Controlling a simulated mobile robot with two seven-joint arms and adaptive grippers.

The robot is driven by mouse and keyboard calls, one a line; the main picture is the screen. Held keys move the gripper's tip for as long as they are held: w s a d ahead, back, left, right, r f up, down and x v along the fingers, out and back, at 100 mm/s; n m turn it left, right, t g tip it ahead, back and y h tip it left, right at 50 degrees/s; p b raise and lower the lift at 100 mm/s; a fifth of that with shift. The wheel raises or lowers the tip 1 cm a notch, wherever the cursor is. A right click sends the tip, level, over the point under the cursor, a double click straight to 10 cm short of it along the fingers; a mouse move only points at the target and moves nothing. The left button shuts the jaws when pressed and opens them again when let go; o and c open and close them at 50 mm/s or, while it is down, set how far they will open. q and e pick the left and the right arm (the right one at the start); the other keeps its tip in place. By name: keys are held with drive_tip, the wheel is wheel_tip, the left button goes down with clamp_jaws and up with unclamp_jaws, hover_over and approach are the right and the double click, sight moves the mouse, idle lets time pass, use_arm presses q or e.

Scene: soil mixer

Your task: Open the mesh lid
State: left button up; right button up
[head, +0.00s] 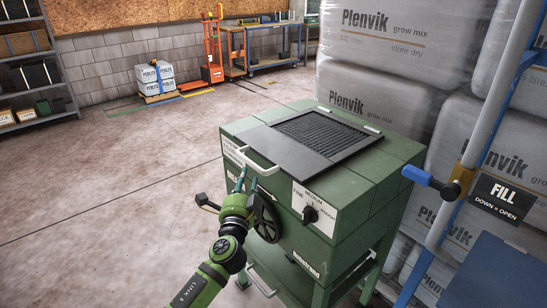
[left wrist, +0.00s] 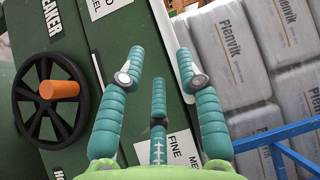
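The mesh lid (head: 318,134), a dark plate with a grille, lies flat and closed on top of the green soil mixer (head: 375,190). A pale bar handle (head: 258,166) sticks out at its front left edge. My left gripper (head: 241,181) is just below and in front of this handle. In the left wrist view my left gripper (left wrist: 160,80) has its teal fingers spread apart, with nothing clearly held. A white bar, likely the handle, runs behind the right finger; whether they touch is unclear. My right gripper is not in view.
A black handwheel (left wrist: 50,100) is close to the left gripper; a knob (head: 310,214) is on the mixer's front. A blue lever (head: 430,181) and a FILL sign (head: 503,196) are at right. Stacked Plenvik bags (head: 385,100) stand behind. The floor at left is clear.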

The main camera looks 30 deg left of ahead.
sight(249, 162)
use_arm(q)
drive_tip(key=shift+r+p+x, duration=0.2)
drive_tip(key=shift+x, duration=1.5)
drive_tip(key=shift+r+p+x, duration=0.2)
drive_tip(key=shift+x, duration=1.45)
drive_tip(key=shift+r, duration=0.1)
clamp_jaws()
